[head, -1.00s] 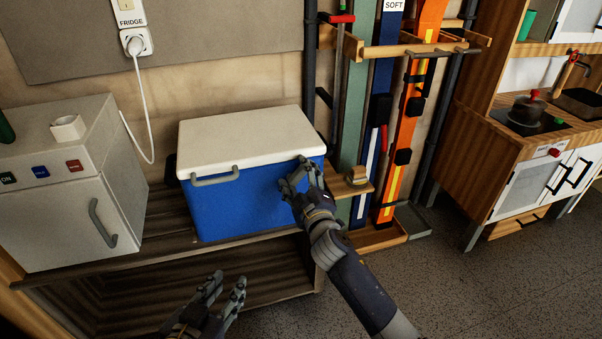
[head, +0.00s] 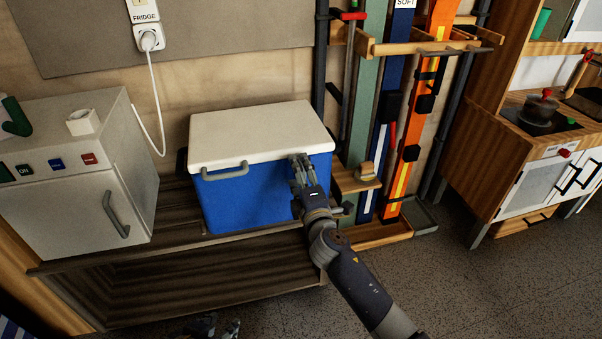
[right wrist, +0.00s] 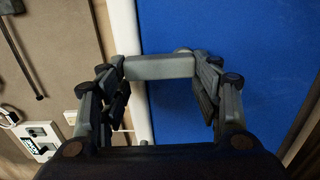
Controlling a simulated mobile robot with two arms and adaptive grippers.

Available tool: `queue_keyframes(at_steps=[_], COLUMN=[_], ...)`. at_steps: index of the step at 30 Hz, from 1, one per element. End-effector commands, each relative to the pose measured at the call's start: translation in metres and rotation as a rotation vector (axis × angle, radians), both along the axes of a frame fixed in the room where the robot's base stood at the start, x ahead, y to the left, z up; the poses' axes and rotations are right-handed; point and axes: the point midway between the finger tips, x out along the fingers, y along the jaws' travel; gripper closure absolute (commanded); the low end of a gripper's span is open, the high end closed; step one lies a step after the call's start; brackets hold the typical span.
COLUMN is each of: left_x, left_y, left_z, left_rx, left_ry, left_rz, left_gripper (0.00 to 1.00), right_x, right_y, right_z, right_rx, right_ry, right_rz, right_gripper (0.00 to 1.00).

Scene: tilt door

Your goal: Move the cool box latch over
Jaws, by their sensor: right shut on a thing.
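The blue cool box (head: 240,202) with its white lid (head: 258,132) stands upright on a dark wooden bench, lid down. A grey latch bar (head: 225,172) shows at the left of its front, below the lid edge. My right gripper (head: 300,163) is at the right of the front, fingers up near the lid edge. In the right wrist view a grey latch bar (right wrist: 160,66) lies between the fingers, crossing from the white lid to the blue front; the gripper is shut on it. My left gripper (head: 218,326) barely shows at the bottom edge; its jaws are unclear.
A white fridge (head: 75,185) stands left of the box. A rack (head: 358,178) with skis stands close on the right, and a toy kitchen (head: 545,140) farther right. The bench edge (head: 180,255) runs in front; the floor is open at lower right.

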Motion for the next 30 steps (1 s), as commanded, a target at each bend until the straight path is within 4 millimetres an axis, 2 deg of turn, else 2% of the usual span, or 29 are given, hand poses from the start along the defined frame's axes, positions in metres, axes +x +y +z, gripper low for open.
queue_keyframes(at_steps=[15,16,18,19,30], left_x=[-0.0022,-0.0022,-0.0022,-0.0022,-0.0016], left_y=[0.0007,0.0007,0.0005,0.0005,0.0016], left_z=[-0.0013,-0.0013,-0.0012,-0.0012,-0.0011], left_rx=[0.002,0.002,0.002,0.002,0.003], left_ry=[0.011,0.011,0.011,0.011,0.009], left_rz=[0.000,0.000,0.000,0.000,0.001], left_gripper=[0.69,0.69,0.69,0.69,0.69], right_x=[-0.0011,-0.0011,-0.0011,-0.0010,-0.0011], right_y=[0.0020,0.0020,0.0020,0.0019,0.0005], right_z=[-0.0016,-0.0016,-0.0016,-0.0015,-0.0007], right_rx=[-0.023,-0.023,-0.023,-0.022,-0.020], right_ry=[-0.006,-0.006,-0.006,-0.005,-0.006], right_rz=[0.003,0.003,0.003,0.003,0.001], right_gripper=[0.65,0.39,0.23,0.21,0.21])
